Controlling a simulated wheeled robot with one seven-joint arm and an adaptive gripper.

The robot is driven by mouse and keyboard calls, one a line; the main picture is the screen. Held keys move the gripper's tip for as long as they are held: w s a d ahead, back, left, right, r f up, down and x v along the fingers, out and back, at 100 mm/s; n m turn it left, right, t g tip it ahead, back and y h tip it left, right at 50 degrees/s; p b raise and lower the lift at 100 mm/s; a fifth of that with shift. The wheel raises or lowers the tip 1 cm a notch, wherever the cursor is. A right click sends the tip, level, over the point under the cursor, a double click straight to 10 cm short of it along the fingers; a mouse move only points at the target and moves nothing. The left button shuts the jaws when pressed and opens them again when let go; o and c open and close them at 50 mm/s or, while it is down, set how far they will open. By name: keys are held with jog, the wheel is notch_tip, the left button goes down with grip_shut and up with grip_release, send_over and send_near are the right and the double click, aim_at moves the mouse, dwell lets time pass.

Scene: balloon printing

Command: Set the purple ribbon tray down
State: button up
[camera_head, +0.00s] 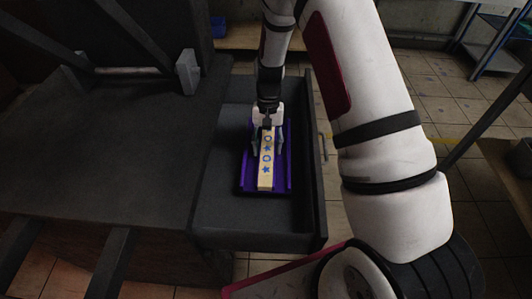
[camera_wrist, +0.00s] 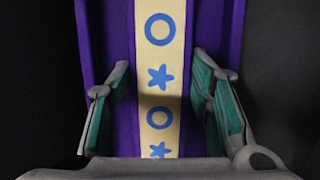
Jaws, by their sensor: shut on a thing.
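The purple ribbon tray (camera_head: 247,177) is long and narrow, with a cream strip (camera_head: 265,177) bearing blue stars and rings along its middle. It is inside the open dark drawer (camera_head: 222,212), lengthwise to the view. My gripper (camera_head: 267,143) points down at the tray's far part and is shut on it. In the wrist view my gripper's teal-padded fingers (camera_wrist: 160,80) stand on either side of the strip, over the purple tray (camera_wrist: 212,25). The exact contact is hidden. I cannot tell whether the tray's underside touches the drawer floor.
The drawer's right wall (camera_head: 313,185) is close to the tray, with a handle on its outer side. Bare drawer floor lies in front and to the left. A dark table top (camera_head: 110,150) extends left. Tiled floor (camera_head: 425,85) shows at right.

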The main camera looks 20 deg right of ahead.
aim_at(268, 146)
jog(key=shift+f, duration=1.65)
jog(key=shift+f+b, duration=0.1)
jog(key=shift+b, duration=0.2)
jog(key=o, duration=1.4)
jog(key=p+v, duration=0.1)
jog(key=v, duration=1.1)
jog(key=shift+r+p, duration=0.2)
jog(key=shift+p, duration=0.1)
